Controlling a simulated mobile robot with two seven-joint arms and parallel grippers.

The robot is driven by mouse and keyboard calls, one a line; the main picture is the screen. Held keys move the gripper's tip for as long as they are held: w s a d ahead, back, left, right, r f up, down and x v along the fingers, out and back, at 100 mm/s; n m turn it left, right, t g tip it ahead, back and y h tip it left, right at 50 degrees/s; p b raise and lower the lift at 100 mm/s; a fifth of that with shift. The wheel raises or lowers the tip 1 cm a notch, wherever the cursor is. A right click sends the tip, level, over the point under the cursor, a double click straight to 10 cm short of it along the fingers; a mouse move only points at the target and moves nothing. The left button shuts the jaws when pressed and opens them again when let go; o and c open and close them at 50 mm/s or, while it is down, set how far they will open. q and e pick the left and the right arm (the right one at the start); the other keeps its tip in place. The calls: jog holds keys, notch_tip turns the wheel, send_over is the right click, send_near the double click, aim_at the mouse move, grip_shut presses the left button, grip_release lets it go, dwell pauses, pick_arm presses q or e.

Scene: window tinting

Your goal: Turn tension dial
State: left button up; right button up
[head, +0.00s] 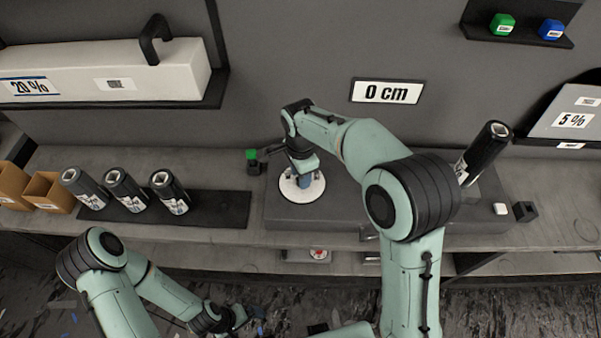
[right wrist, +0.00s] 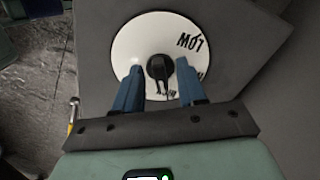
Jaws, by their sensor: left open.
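The tension dial is a white disc (head: 289,191) on top of the grey machine (head: 350,205). In the right wrist view the dial (right wrist: 128,48) shows the word LOW upside down and more black marks partly hidden by a finger. A black knob (right wrist: 160,68) stands at its centre. My right gripper (right wrist: 157,78) is open, its blue fingers on either side of the knob with gaps between; its height above the dial is unclear. In the head view my right gripper (head: 304,181) is over the dial. My left gripper (head: 247,318) is open and empty, low in front of the bench.
A sign reading 0 cm (head: 386,92) hangs on the wall. A dark roll (head: 484,152) stands tilted at the machine's right end.

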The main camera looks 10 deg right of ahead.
pick_arm(q)
jog(key=shift+w+r+p, duration=0.85)
jog(key=shift+w+r, duration=0.2)
jog(key=shift+r, duration=0.05)
pick_arm(e)
notch_tip(320, 180, up, 13)
jog(key=shift+r, duration=0.2)
pick_arm(q)
jog(key=shift+s, duration=0.1)
pick_arm(e)
jog(key=shift+f, duration=0.1)
